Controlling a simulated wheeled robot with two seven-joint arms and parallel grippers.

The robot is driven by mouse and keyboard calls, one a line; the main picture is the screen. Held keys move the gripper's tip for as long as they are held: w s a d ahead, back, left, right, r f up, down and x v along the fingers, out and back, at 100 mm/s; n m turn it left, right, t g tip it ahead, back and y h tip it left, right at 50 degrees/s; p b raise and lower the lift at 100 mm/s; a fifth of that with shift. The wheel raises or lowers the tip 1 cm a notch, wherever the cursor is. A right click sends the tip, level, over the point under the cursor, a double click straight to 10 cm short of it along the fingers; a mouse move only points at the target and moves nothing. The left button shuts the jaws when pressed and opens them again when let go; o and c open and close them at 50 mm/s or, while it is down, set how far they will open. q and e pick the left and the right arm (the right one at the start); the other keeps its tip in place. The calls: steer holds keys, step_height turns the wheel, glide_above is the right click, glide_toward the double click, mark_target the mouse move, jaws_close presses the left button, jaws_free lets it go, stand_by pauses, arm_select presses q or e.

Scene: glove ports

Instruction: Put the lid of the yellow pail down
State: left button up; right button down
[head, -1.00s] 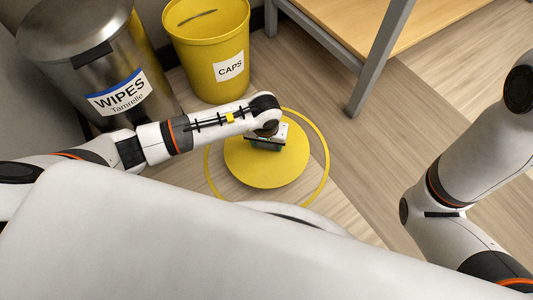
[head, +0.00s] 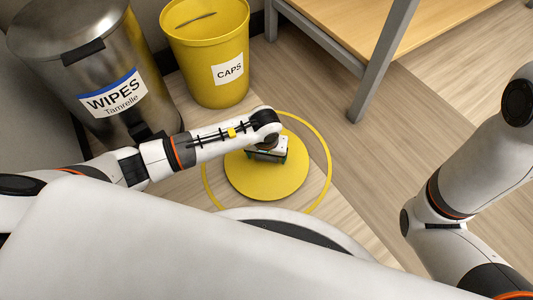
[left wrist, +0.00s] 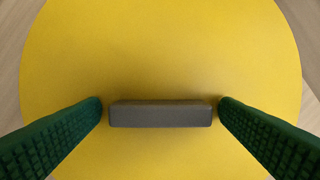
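The yellow pail's lid (head: 262,186) is a flat yellow disc with a grey bar handle. It lies level, at or very near floor height, inside the yellow ring (head: 327,155) marked on the floor. My left gripper (head: 267,157) points down over the lid's middle. In the left wrist view the grey handle (left wrist: 160,114) sits between the two green fingers, with a narrow gap at each end, so the gripper looks open around it. The yellow pail (head: 215,92), labelled CAPS, stands uncovered behind the ring. My right gripper is out of view.
A steel bin (head: 75,50) labelled WIPES stands at the left. A wooden table (head: 340,20) with grey legs (head: 383,65) stands at the back right. The floor right of the ring is clear up to my right arm.

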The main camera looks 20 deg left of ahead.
mark_target(266, 164)
arm_select(q)
step_height(266, 164, up, 12)
steer(key=s+p, duration=0.1)
steer(key=p, duration=0.8)
steer(key=shift+s+r, duration=0.15)
steer(key=shift+s, duration=0.05)
steer(key=shift+d, duration=0.1)
